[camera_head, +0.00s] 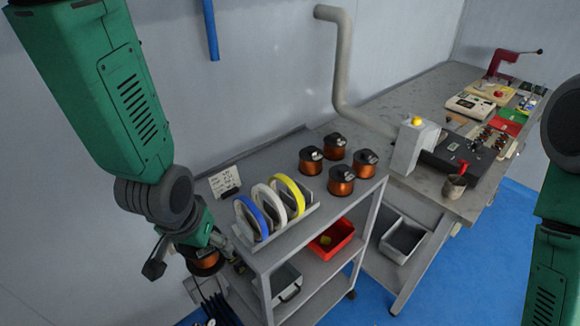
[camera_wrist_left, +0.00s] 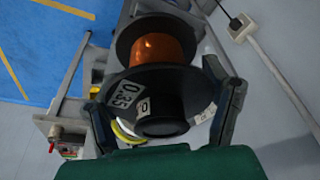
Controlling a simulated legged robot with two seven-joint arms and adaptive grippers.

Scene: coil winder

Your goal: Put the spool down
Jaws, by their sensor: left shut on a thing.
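My left gripper (camera_head: 197,252) is shut on a spool (camera_head: 205,264) with black flanges and copper wire, beside the left end of the grey cart. In the left wrist view the spool (camera_wrist_left: 158,48) sits between the two fingers, its black flange facing the camera with a white label reading 0.35. Several similar copper spools (camera_head: 341,180) stand upright on the right part of the cart's top shelf (camera_head: 330,212). My right arm shows at the right edge, but its gripper is out of view.
A rack (camera_head: 283,235) on the cart holds blue, white and yellow rings (camera_head: 291,194). A small white sign (camera_head: 224,181) stands behind it. A red bin (camera_head: 332,238) sits on a lower shelf. A workbench (camera_head: 400,100) with a winding machine (camera_head: 455,152) stands to the right.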

